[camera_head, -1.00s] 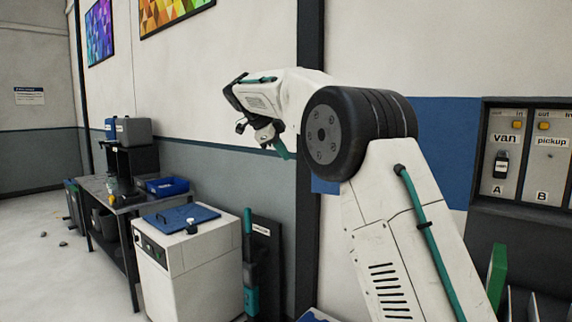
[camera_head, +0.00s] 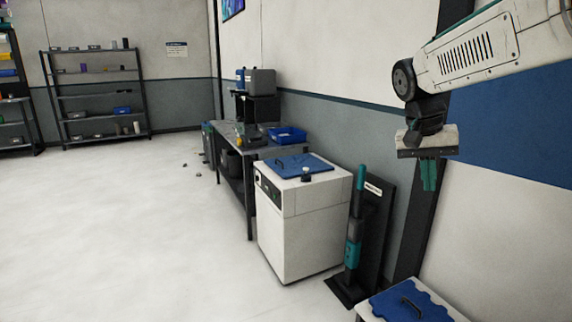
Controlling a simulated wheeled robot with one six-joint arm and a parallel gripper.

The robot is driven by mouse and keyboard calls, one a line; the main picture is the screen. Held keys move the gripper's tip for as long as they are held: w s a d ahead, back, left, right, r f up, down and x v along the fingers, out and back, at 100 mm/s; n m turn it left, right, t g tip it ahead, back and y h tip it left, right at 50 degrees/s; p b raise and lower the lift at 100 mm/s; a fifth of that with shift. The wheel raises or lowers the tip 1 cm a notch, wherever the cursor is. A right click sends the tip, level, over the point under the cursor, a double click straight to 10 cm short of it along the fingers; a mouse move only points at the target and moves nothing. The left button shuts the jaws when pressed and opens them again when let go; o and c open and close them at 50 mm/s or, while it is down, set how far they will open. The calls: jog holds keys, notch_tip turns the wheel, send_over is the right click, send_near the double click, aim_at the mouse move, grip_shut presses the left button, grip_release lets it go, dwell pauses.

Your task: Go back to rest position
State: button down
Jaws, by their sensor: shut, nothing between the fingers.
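My gripper (camera_head: 429,174) hangs at the end of my arm in the upper right of the head view, with its teal fingers pointing down. The fingers are together and hold nothing. The gripper is in the air in front of the wall, apart from the furniture below it. My white arm link (camera_head: 470,52) reaches in from the right edge.
A white cabinet (camera_head: 312,225) with a blue lid (camera_head: 290,165) stands mid-view. A teal and black tool (camera_head: 354,235) stands beside it on a dark stand. A workbench (camera_head: 232,140) and shelves (camera_head: 95,92) are farther back. The left floor is mostly clear.

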jog(key=s+a+f+n+y, duration=0.1)
jog(key=s+f, duration=0.3)
jog(key=s, duration=1)
jog(key=s+a+f+n+t+y, duration=0.1)
jog(key=s+f+n, duration=0.3)
jog(key=s, duration=1)
jog(key=shift+s+a+n+t+y, duration=0.3)
jog(key=shift+a+y, duration=0.2)
jog(key=shift+a, duration=0.1)
jog(key=shift+d, duration=0.1)
